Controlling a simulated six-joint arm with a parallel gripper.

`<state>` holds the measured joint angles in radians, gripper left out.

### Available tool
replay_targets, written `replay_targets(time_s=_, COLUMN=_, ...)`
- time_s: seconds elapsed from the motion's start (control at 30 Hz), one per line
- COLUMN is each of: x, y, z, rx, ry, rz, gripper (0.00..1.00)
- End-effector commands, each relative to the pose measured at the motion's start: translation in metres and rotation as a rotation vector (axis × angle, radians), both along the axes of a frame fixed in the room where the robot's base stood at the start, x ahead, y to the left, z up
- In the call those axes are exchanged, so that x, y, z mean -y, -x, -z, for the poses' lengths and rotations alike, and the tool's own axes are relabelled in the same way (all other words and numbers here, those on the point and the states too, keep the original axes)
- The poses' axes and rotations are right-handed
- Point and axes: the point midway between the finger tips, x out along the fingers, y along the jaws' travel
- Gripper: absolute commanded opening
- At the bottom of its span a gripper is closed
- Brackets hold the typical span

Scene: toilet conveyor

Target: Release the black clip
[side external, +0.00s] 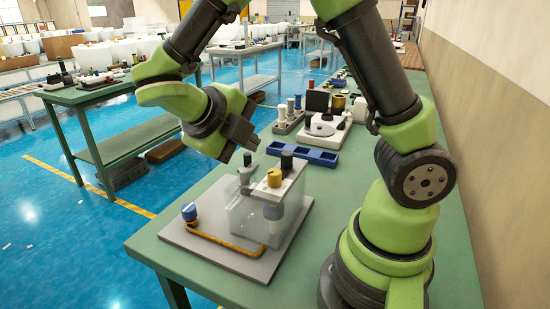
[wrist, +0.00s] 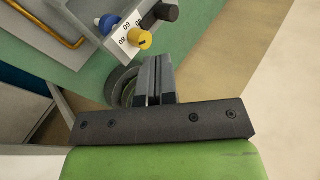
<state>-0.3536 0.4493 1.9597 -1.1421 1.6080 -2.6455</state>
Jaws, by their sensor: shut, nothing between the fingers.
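My gripper (side external: 245,138) hangs above and behind the clear tank (side external: 243,217), pointing down and to the right. In the wrist view my gripper's fingers (wrist: 155,78) are pressed together with nothing between them. I cannot single out the black clip with certainty. Black pieces show on the white numbered bar over the tank: a black knob (side external: 286,160) stands at its far end, and it also shows in the wrist view (wrist: 162,12). A small dark-topped grey post (side external: 246,170) stands just below the fingertips; contact cannot be told. A yellow knob (side external: 274,177) sits nearer on the bar.
A grey base plate (side external: 190,233) carries the tank, a blue-capped knob (side external: 189,212) and a bent orange tube (side external: 225,246). A blue tray (side external: 303,154) lies behind on the green table (side external: 165,265). Fixtures with several cylinders stand farther back.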

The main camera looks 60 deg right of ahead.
Motion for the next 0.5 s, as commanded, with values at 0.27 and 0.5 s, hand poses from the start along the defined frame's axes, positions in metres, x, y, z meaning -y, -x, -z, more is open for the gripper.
replay_targets(time_s=0.27, x=0.03, y=0.009, z=0.028, rx=-0.006, ry=0.002, rz=0.006, gripper=0.0)
replay_targets(time_s=0.5, x=0.058, y=0.017, z=0.056, rx=-0.005, ry=0.0, rz=0.005, gripper=0.0)
